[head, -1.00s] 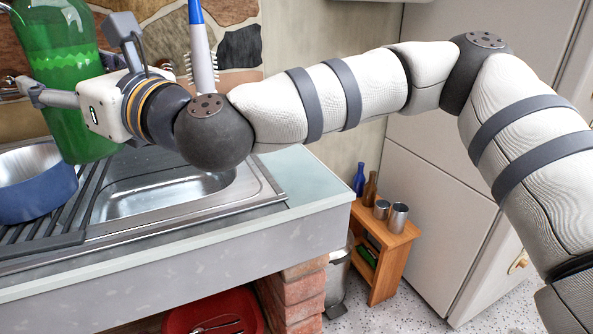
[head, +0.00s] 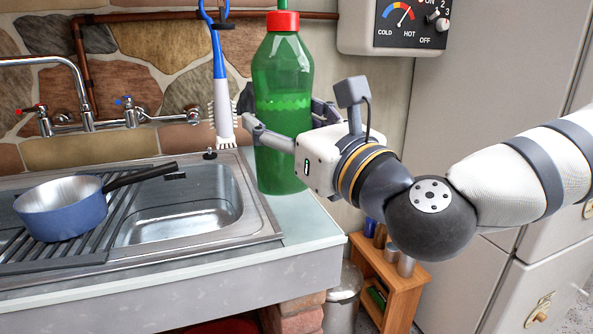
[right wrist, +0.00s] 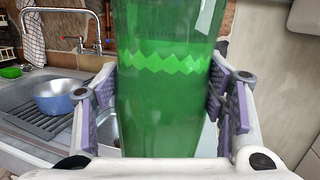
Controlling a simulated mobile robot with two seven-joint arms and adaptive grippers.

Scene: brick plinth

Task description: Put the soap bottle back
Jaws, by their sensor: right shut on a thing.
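The soap bottle (head: 283,75) is green and see-through, with a red cap and a zigzag band. It is upright in the head view, over the right end of the counter by the sink. My right gripper (head: 289,125) is shut on it around its middle. I cannot tell whether its base touches the counter. In the right wrist view the bottle (right wrist: 165,100) fills the space between the finger pads, its top and base out of frame. My left gripper is not in view.
The sink (head: 190,205) has a drainer with a blue pan (head: 62,212) at left. A blue-handled brush (head: 220,75) hangs just left of the bottle. A heater box (head: 400,25) is above right. Bare counter (head: 312,225) lies right of the sink. A wooden shelf (head: 393,282) stands below.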

